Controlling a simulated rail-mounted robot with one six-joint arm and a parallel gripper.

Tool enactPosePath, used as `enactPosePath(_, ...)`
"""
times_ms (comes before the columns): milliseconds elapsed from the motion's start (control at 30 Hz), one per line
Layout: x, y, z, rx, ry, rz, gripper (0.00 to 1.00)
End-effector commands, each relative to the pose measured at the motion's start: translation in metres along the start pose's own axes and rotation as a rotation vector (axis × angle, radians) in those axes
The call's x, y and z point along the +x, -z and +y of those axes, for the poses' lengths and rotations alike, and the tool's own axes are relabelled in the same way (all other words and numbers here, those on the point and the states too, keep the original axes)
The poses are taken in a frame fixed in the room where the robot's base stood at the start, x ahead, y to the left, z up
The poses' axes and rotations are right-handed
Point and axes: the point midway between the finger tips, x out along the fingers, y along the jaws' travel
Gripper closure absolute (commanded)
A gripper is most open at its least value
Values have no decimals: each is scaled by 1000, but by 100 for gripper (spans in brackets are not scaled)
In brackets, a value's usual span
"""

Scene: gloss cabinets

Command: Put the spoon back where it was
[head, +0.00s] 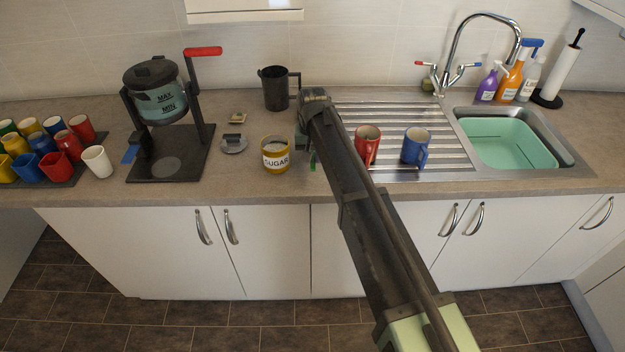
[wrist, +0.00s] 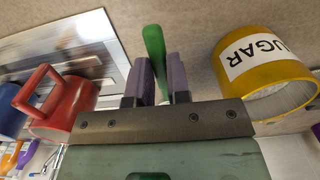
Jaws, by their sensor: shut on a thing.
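A green spoon handle (wrist: 153,42) is between the purple-grey fingers of my gripper (wrist: 161,78) in the wrist view. My gripper is shut on it. The handle sticks out past the fingers over the worktop; the spoon's bowl cannot be made out. A bit of green, likely the spoon (head: 312,160), also shows beside my arm in the head view. A yellow sugar pot (head: 275,163) stands open on the worktop just left of my gripper. In the wrist view the sugar pot (wrist: 262,68) is close on the right, apart from the fingers.
A red mug (head: 366,147) and a blue mug (head: 416,147) stand on the steel drainer, right of my arm. A black jug (head: 273,90) stands behind the sugar pot. A small grey lid (head: 233,145) lies left of it. A black press (head: 168,120) and several cups stand further left.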

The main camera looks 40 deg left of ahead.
Motion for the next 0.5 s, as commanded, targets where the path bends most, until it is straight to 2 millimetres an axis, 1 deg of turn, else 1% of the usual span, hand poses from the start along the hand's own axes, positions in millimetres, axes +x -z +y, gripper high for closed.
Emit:
enactPosePath(67, 1, 0, 0, 0, 0, 0, 100)
enactPosePath(133, 13, 0, 0, 0, 0, 0, 100)
enactPosePath(233, 37, 0, 0, 0, 0, 0, 100)
enactPosePath(300, 45, 1, 0, 0, 0, 0, 100)
enactPosePath(500, 39, 1, 0, 0, 0, 0, 100)
